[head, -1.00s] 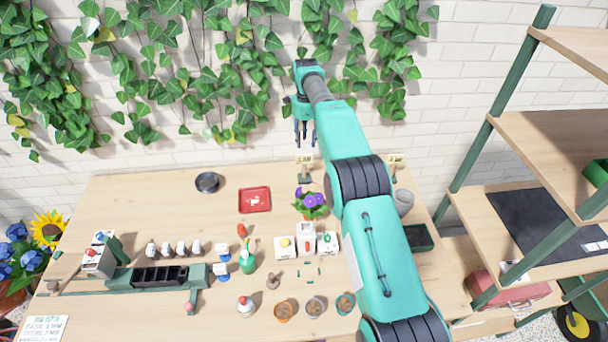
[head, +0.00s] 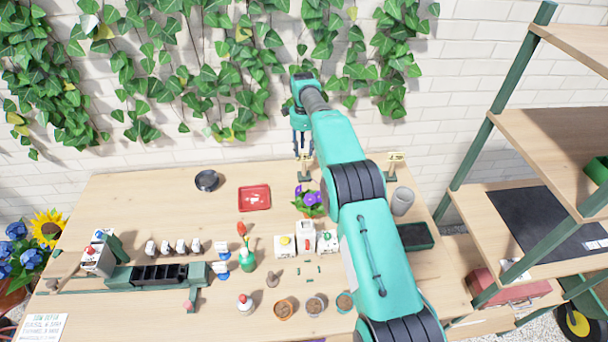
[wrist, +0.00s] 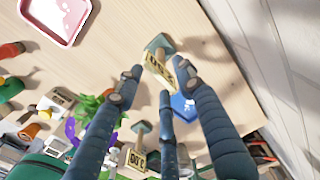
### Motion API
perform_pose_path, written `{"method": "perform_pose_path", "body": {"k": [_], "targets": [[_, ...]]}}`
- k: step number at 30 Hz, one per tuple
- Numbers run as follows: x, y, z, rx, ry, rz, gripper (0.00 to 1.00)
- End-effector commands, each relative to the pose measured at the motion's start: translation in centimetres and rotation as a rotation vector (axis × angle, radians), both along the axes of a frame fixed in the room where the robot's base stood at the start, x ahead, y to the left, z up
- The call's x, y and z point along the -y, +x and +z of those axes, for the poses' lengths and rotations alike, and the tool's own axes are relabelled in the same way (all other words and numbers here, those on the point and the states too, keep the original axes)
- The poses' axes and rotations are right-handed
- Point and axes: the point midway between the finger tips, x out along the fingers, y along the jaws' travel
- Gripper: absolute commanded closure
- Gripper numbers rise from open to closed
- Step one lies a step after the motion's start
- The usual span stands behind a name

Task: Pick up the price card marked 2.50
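A small cream price card (wrist: 158,73) on a green-footed stand shows between my fingertips in the wrist view; its digits are upside down and too blurred to read surely. In the head view its stand (head: 305,177) is at the back of the table, the card partly covered by my fingers. My gripper (head: 302,153) is pointed down there; in the wrist view my gripper (wrist: 158,76) has its fingers spread around the card, with no clear contact. A second price card (head: 395,158) stands farther right at the back. Another card (wrist: 137,160) shows low in the wrist view.
A purple flower in a pot (head: 309,203) stands just in front of the near stand. A red tray (head: 254,198) lies to the left, a grey cup (head: 402,201) to the right. The brick wall (head: 140,155) is close behind. Table between tray and stand is clear.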

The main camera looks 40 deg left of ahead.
Motion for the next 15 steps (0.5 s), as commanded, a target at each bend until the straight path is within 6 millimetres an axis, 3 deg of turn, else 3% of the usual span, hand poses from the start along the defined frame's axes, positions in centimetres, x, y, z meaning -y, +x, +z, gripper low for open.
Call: {"method": "perform_pose_path", "body": {"k": [6, 15], "targets": [[0.0, 0.0, -2.9, 0.000, 0.000, 0.000, 0.62], [0.0, 0.0, -3.7, 0.000, 0.000, 0.000, 0.62]]}}
